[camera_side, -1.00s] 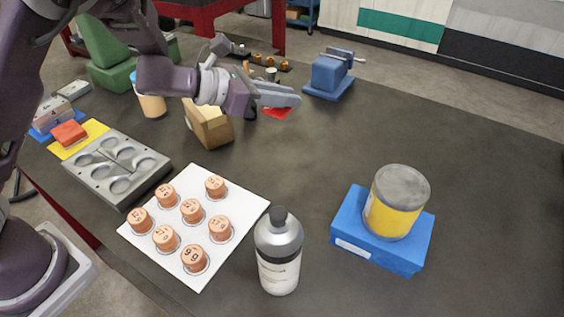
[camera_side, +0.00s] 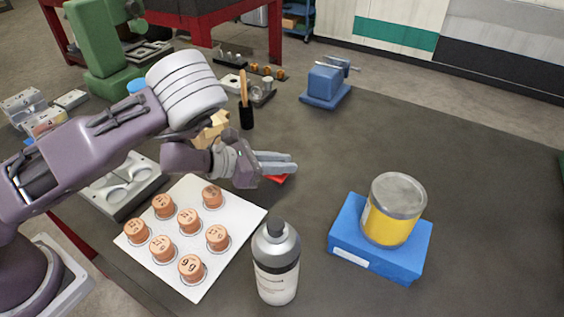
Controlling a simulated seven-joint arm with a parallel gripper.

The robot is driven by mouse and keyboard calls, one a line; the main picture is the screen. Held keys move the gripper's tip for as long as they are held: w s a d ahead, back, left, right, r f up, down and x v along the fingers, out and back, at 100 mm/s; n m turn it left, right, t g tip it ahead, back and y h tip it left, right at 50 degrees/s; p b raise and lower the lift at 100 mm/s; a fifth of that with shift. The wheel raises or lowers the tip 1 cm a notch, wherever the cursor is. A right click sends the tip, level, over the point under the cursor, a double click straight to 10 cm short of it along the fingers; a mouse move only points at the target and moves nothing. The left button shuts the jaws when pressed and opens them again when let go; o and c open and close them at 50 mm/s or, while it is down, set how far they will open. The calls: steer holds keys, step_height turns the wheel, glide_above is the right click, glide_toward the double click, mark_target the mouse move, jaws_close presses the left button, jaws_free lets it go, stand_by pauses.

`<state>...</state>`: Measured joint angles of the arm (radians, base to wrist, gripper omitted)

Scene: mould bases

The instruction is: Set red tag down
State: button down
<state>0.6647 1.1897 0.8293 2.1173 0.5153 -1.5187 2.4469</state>
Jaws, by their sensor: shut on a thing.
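The red tag (camera_side: 277,179) shows as a small flat red piece under the tips of my gripper (camera_side: 278,166). My gripper is shut on the tag, and its fingers point right. The fingers hide most of the tag. The tag is over or close to the bare dark table, to the upper right of the white board (camera_side: 213,272). I cannot tell whether it touches the table.
Several copper-coloured numbered cylinders (camera_side: 217,237) stand on the white board. A grey-capped bottle (camera_side: 276,264) stands in front. A yellow can (camera_side: 391,211) sits on a blue box (camera_side: 349,253) at right. A blue vise (camera_side: 326,81) stands behind. The table's middle is clear.

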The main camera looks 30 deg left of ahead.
steer(key=c, duration=1.3)
jaws_free()
